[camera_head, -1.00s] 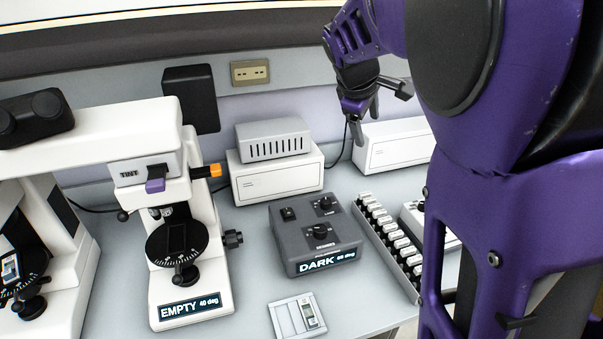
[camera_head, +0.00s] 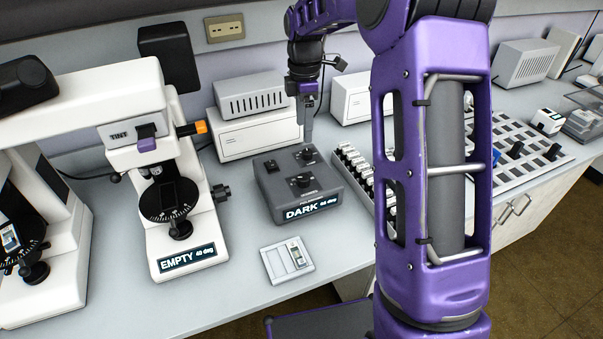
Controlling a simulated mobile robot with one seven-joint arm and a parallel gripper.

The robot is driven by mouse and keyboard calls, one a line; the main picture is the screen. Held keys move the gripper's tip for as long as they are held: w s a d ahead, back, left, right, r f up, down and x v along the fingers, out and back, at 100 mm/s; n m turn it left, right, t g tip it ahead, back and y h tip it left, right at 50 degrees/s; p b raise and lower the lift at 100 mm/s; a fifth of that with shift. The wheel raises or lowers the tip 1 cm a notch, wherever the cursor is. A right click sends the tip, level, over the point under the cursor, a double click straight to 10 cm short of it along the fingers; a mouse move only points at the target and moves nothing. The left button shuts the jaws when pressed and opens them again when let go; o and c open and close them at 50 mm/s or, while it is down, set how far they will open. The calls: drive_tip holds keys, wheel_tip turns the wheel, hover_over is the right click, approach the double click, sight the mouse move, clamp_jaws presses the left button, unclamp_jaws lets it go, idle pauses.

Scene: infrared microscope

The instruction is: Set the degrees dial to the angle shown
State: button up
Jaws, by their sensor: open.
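The grey control box (camera_head: 318,201) sits mid-bench, with two black knobs and a switch on top. Its front display reads "DARK" and a degree value too small to read surely. The front knob (camera_head: 302,181) has small lettering by it, perhaps naming degrees or polarizer. The rear knob (camera_head: 307,155) is behind it. The microscope (camera_head: 185,240) at left shows "EMPTY 40 deg" and a black round stage (camera_head: 168,200). My gripper (camera_head: 308,125) points down just behind and above the rear knob, apart from the front knob. Its finger gap is not clear from this side.
A slide tray (camera_head: 288,260) lies in front of the box. A rack of small bottles (camera_head: 352,170) stands to its right, partly behind my arm. White boxes (camera_head: 255,130) stand behind. A second microscope (camera_head: 30,250) is at far left. Bare bench lies between microscope and box.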

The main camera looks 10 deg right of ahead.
sight(304, 177)
wheel_tip(304, 177, down, 16)
drive_tip(key=shift+f+b, duration=0.25)
drive_tip(key=shift+b, duration=0.2)
drive_tip(key=shift+c, duration=0.2)
clamp_jaws()
